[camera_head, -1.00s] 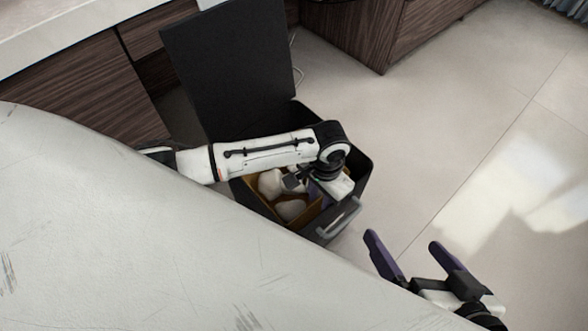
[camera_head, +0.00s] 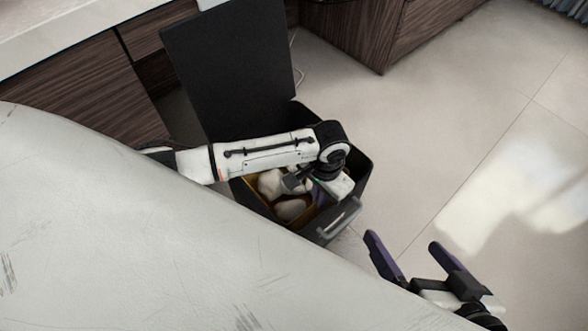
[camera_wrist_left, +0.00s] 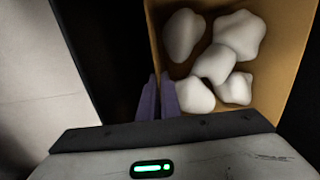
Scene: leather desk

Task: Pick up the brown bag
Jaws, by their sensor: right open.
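The brown bag (camera_head: 252,187) is open-topped and sits inside a dark open case beyond the desk edge. It holds several white lumps (camera_head: 291,209). In the left wrist view the bag (camera_wrist_left: 284,45) shows from above, its left wall running down to my fingers. My left gripper (camera_head: 316,196) reaches down into the case at the bag's side. Its purple fingers (camera_wrist_left: 158,97) are close together at the bag's wall and look shut on it. My right gripper (camera_head: 402,258) is open and empty, right of the desk edge.
The black case (camera_head: 358,178) has a raised lid (camera_head: 228,70) behind and a grey handle (camera_head: 338,220) in front. The pale desk (camera_head: 110,235) fills the lower left. Wooden cabinets (camera_head: 75,95) stand behind. The floor (camera_head: 450,120) on the right is clear.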

